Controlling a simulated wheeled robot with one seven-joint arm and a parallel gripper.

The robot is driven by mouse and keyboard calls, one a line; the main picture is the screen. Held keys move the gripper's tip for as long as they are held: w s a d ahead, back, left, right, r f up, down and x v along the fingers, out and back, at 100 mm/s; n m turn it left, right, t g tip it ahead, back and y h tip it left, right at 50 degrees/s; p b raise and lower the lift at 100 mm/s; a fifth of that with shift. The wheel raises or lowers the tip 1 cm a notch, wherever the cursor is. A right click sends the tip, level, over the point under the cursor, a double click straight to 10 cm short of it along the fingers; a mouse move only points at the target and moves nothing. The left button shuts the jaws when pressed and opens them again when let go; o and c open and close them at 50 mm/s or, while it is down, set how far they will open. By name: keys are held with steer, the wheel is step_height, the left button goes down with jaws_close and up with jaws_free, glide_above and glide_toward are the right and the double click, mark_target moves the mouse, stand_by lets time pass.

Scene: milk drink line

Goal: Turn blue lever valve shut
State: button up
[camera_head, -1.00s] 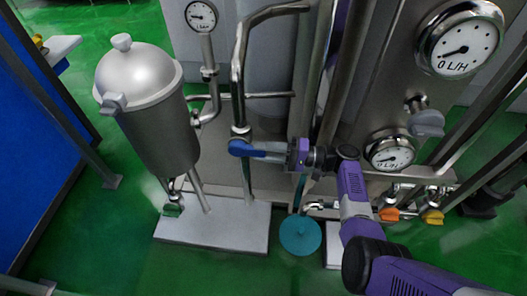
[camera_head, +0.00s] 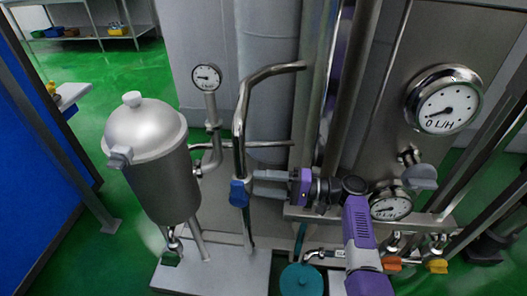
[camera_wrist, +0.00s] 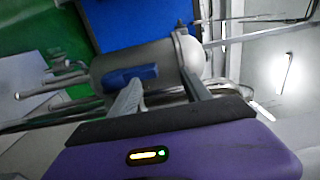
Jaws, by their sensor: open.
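The blue lever (camera_head: 239,193) sits on the bent steel pipe in the head view and looks short and upright, in line with the pipe. In the wrist view the blue lever (camera_wrist: 130,76) lies across the picture just beyond the left finger's tip. My gripper (camera_head: 256,182) comes from the right, its open fingers pointing left at the lever with their tips close beside it. In the wrist view the gap between the fingers of my gripper (camera_wrist: 160,88) is empty. Whether a finger touches the lever I cannot tell.
A steel tank (camera_head: 150,150) with a domed lid stands left of the pipe. A round gauge (camera_head: 206,78) stands behind. Flow dials (camera_head: 443,100) and orange (camera_head: 391,264) and yellow (camera_head: 436,265) handles are on the right. A teal disc (camera_head: 301,280) lies low in front.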

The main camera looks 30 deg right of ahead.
step_height(320, 180, up, 11)
steer(key=p, duration=0.2)
stand_by(0.5)
